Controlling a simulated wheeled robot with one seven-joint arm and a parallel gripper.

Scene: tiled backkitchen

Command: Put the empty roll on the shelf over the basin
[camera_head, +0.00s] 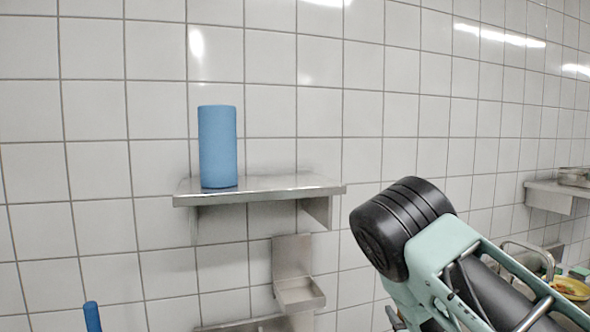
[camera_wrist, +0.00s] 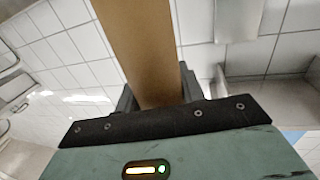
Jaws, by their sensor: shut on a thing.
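The empty roll (camera_wrist: 140,45), a plain brown cardboard tube, is between the fingers of my gripper (camera_wrist: 158,85) in the wrist view. My gripper is shut on it, and the tube extends away past the top of that picture. The steel shelf (camera_head: 275,190) is fixed to the tiled wall in the head view. A blue roll (camera_head: 217,147) stands upright on its left part; its right part is bare. A metal edge (camera_head: 245,326), perhaps of the basin, shows at the bottom. I cannot make out the gripper or empty roll in the head view.
A small metal holder (camera_head: 298,290) is on the wall below the shelf. A blue upright object (camera_head: 92,316) shows at bottom left. At the right are another wall shelf (camera_head: 550,190), a tap (camera_head: 530,252) and a yellow dish (camera_head: 570,288).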

